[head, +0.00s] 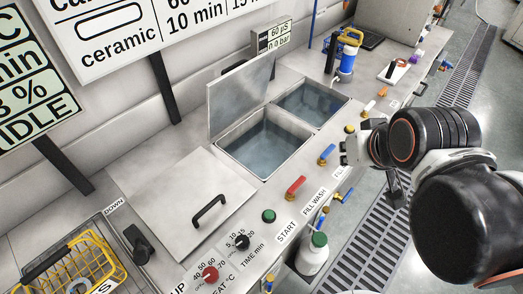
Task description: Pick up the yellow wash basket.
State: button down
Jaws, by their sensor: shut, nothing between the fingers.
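The yellow wash basket (97,262) is at the lower left of the head view, cut off by the picture's bottom edge. It is made of yellow wire, with a dark bar handle (45,263) on its left and a white label at its front. It sits in a metal frame at the left end of the bench. My gripper (397,197) shows small and dark below my wrist, at the right beyond the bench's front edge. It is shut and empty, well apart from the basket. My arm partly hides it.
A closed lid with a black handle (210,208) lies between the basket and two open water tanks (265,145). A raised lid (240,98) stands at the tanks. A white bottle (313,257) stands below.

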aim_at(109, 286)
jog(key=u, duration=2.4)
